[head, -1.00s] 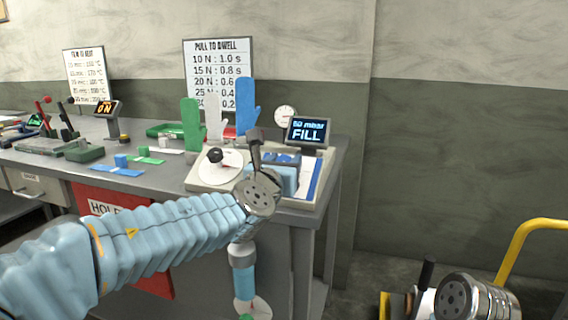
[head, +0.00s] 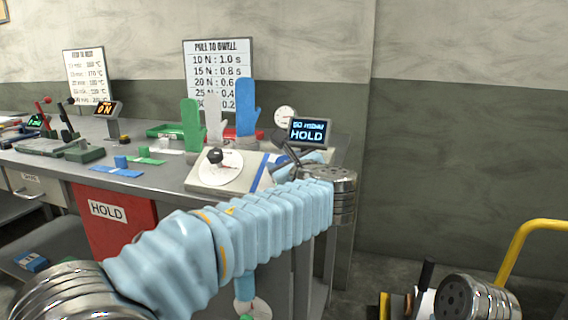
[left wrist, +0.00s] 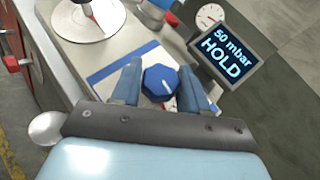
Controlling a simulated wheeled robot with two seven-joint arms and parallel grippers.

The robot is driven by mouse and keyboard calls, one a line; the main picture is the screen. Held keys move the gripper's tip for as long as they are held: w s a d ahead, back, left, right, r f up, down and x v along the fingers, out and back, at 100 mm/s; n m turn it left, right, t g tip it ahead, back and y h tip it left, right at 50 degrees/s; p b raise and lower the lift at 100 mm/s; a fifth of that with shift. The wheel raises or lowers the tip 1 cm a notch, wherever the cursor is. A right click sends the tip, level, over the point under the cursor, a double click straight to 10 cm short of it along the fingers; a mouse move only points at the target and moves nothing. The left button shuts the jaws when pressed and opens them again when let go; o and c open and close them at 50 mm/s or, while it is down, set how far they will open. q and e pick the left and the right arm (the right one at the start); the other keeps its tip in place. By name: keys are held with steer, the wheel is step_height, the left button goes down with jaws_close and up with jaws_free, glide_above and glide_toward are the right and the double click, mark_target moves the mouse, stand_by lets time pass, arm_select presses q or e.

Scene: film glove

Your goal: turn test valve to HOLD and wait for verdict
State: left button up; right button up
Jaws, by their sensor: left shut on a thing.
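The test valve is a blue faceted knob (left wrist: 159,84) with a white pointer mark, seen in the left wrist view. My left gripper (left wrist: 160,69) has its two blue fingers on either side of the knob and is shut on it. In the head view my left arm and hand hide the knob. The display (head: 308,132) reads "50 mbar HOLD" and also shows in the left wrist view (left wrist: 226,54). No verdict shows on it. My right gripper is not in view.
A round gauge (head: 284,117) stands behind the display. Green, white and blue glove shapes (head: 246,108) stand upright behind a white dial plate (head: 217,172). A red HOLD bin (head: 112,212) is at the bench front. A yellow rail (head: 520,240) is at right.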

arm_select(q)
steer(key=n+g+y, duration=0.4)
steer(key=n, duration=0.1)
steer(key=shift+n, duration=0.3)
steer(key=shift+g, duration=0.3)
steer(key=o, duration=1)
steer(key=shift+c, duration=0.2)
steer(key=v, duration=1.3)
steer(key=shift+s+d, duration=0.25)
steer(key=shift+r, duration=0.15)
